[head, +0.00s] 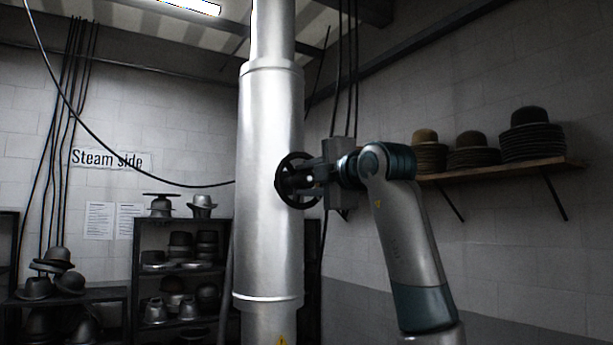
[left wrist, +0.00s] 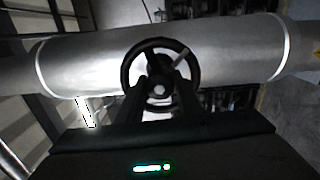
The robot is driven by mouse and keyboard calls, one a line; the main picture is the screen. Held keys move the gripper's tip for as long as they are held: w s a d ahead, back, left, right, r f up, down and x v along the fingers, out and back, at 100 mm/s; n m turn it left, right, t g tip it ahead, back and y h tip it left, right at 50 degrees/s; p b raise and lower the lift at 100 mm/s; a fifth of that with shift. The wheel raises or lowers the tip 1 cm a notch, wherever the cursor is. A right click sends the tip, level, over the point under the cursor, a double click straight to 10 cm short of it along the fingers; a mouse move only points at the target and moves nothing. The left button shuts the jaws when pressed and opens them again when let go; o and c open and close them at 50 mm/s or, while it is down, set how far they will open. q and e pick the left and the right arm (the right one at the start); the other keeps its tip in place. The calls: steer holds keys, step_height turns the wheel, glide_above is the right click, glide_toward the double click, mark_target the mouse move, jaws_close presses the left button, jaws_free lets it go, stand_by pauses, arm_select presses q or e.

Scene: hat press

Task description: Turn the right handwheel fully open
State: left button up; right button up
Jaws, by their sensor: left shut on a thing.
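A black spoked handwheel (head: 279,180) sits on the side of a thick silver vertical pipe (head: 268,130). It is the only handwheel in the head view. My left gripper (head: 305,178) is at the wheel's middle, its arm reaching up from the lower right of the picture. In the left wrist view the wheel's rim (left wrist: 160,42) is ahead, with one pale spoke at upper right. The dark fingers (left wrist: 161,88) are shut on the wheel around its hub, and they hide its lower part. My right gripper is in neither view.
A wall shelf (head: 480,174) with stacked hats is at right. Dark racks (head: 135,275) with metal hat forms stand at left, under a "Steam side" sign (head: 107,159). A loose cable hangs left of the pipe.

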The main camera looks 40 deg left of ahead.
arm_select(q)
steer(key=n+p, duration=0.1)
steer(key=n, duration=0.5)
steer(key=shift+f, duration=0.15)
steer(key=shift+n, duration=0.3)
steer(key=o, duration=0.8)
steer(key=shift+p, duration=0.3)
steer(key=shift+c, duration=0.2)
steer(key=shift+d+b, duration=0.35)
steer(key=shift+d, duration=0.1)
steer(key=b+v, duration=0.6)
steer(key=v, duration=1)
steer(key=shift+d+b, duration=0.25)
steer(key=shift+b, duration=0.1)
